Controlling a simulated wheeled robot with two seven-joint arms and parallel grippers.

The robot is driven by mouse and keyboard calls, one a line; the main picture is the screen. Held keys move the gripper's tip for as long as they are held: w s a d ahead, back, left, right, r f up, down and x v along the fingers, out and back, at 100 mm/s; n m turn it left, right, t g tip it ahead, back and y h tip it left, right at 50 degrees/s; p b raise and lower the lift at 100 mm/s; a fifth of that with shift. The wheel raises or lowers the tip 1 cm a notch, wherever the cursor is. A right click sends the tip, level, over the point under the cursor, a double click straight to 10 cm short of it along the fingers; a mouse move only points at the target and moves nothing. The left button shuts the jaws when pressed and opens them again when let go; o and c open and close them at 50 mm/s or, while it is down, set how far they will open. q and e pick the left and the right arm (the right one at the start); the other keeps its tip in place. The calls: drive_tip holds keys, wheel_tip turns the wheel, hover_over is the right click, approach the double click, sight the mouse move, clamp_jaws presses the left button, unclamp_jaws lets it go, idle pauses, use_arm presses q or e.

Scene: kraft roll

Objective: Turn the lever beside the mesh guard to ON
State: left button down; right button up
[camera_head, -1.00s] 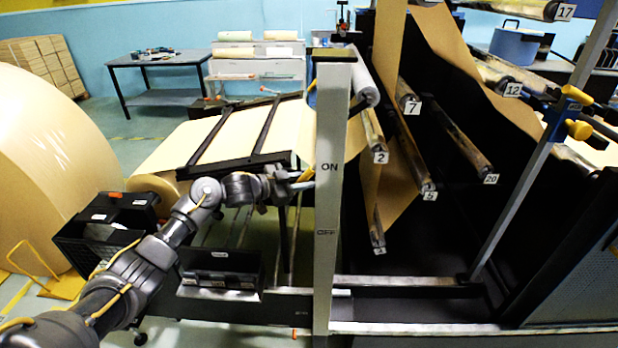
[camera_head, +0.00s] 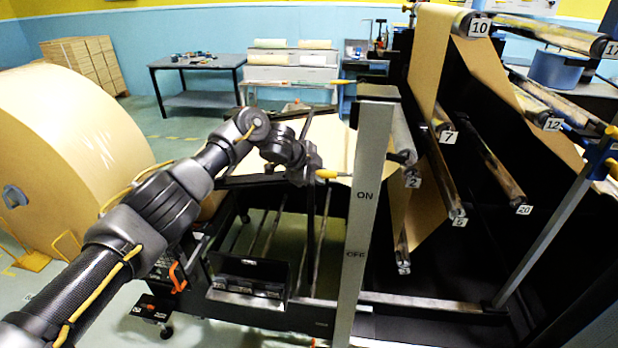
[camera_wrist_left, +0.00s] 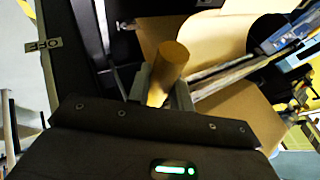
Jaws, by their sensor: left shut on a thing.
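The lever's yellow handle (camera_head: 327,174) shows just left of the grey post, a little above the height of the ON label (camera_head: 365,195). The OFF label (camera_head: 355,254) is lower on the same post (camera_head: 372,150). My left gripper (camera_head: 316,173) is shut on the handle. In the left wrist view the handle (camera_wrist_left: 170,62) stands between the two fingers (camera_wrist_left: 160,92), its rounded end sticking out past them. The lever's pivot is hidden. I cannot clearly make out the mesh guard. My right gripper is out of view.
A large kraft roll (camera_head: 70,145) stands at the left. Numbered rollers (camera_head: 480,185) with brown paper web fill the right side. A black tray (camera_head: 247,283) sits low in front of the machine frame. A work table (camera_head: 197,65) stands at the back.

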use_arm(q)
drive_tip(key=shift+r+y, duration=0.3)
drive_tip(key=shift+r, duration=0.3)
drive_tip(key=shift+p, duration=0.4)
drive_tip(key=shift+w+r, duration=0.1)
drive_tip(key=c, duration=1.6)
unclamp_jaws()
drive_tip(key=o, duration=0.3)
drive_tip(key=shift+s+r, duration=0.1)
drive_tip(key=shift+s, duration=0.15)
drive_tip(key=shift+o, duration=0.2)
drive_tip(key=shift+a, duration=0.1)
